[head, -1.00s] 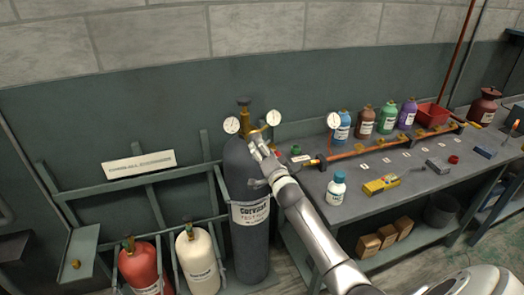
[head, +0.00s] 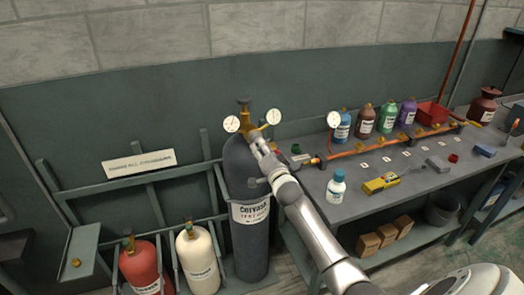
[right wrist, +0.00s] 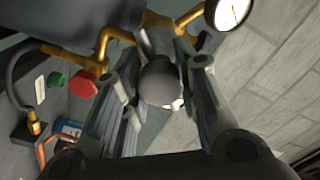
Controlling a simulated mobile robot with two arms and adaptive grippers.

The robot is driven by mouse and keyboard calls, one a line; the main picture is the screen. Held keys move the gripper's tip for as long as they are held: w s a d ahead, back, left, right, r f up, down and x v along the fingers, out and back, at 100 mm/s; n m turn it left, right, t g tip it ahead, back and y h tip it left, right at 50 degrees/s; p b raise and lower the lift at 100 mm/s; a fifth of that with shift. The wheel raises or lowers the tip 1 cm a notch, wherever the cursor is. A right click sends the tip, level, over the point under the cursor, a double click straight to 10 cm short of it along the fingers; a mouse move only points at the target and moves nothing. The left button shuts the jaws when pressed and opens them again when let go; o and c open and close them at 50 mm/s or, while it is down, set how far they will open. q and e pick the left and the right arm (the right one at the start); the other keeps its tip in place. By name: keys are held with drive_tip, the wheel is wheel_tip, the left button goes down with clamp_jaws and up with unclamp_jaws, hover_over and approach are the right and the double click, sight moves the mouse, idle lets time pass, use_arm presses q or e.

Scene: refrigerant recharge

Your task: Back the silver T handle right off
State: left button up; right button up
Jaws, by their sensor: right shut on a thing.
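The silver T handle (right wrist: 160,82) shows in the right wrist view as a rounded grey end between my fingers, in front of the brass regulator on the tall dark grey cylinder (head: 246,245). My right gripper (right wrist: 158,85) is shut on it. In the head view my right gripper (head: 262,150) reaches the regulator from the right and hides the handle. How far the handle is threaded in cannot be told. My left gripper is in neither view.
Two gauges (head: 232,124) (head: 273,117) flank the brass valve (head: 244,105). Red (head: 140,266) and cream (head: 199,262) cylinders stand at left. The bench (head: 420,180) at right holds a manifold (head: 385,144), bottles and a yellow box (head: 380,184).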

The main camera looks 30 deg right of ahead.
drive_tip(key=shift+f+n, duration=0.1)
drive_tip(key=shift+n, duration=0.2)
drive_tip(key=n, duration=0.6)
drive_tip(key=shift+n, duration=0.3)
drive_tip(key=n+b, duration=0.1)
drive_tip(key=n, duration=1.1)
drive_tip(key=shift+f+n+b, duration=0.1)
drive_tip(key=shift+n+b, duration=0.2)
drive_tip(key=n, duration=0.6)
drive_tip(key=shift+n, duration=0.4)
drive_tip(key=o, duration=1.1)
drive_tip(key=shift+c, duration=0.2)
